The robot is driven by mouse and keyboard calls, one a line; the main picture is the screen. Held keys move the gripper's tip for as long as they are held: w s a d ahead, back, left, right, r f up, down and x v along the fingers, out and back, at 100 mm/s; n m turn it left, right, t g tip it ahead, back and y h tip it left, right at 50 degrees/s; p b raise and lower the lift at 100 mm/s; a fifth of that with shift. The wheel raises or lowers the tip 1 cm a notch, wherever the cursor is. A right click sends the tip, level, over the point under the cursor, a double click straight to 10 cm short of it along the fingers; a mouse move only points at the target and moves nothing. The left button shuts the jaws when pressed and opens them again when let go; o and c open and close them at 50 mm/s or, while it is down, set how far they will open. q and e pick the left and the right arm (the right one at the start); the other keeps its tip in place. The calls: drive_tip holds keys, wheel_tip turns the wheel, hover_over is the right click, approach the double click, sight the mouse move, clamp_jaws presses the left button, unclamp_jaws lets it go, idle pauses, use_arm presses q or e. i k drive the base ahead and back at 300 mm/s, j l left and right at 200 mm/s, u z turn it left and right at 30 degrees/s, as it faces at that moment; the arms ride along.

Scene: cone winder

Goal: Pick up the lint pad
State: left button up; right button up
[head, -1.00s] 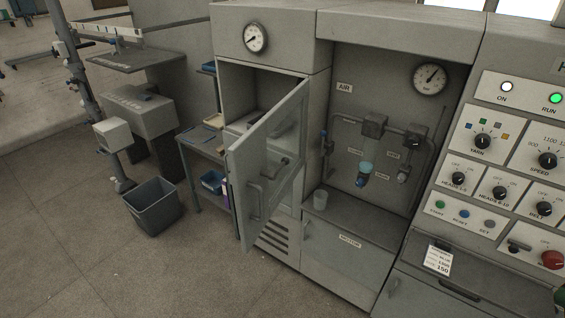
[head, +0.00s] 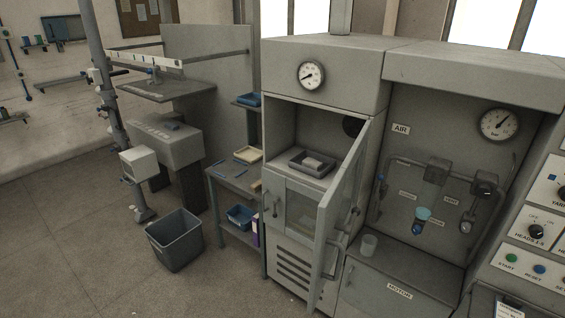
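A small pale block (head: 319,164), which looks like the lint pad, lies in a shallow dark tray (head: 298,170). The tray sits on the shelf inside the open upper compartment of the grey cabinet (head: 282,126). The cabinet's door (head: 341,204) stands open, swung out to the right of the tray. Neither of my grippers shows in the head view.
A side table (head: 229,172) with trays stands left of the cabinet. A grey bin (head: 174,240) is on the floor before it. Floor in front is clear.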

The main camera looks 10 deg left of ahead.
sight(310, 162)
drive_tip(key=j, duration=0.2)
drive_tip(key=i+j+z, duration=0.15)
drive_tip(key=i+j, duration=0.55)
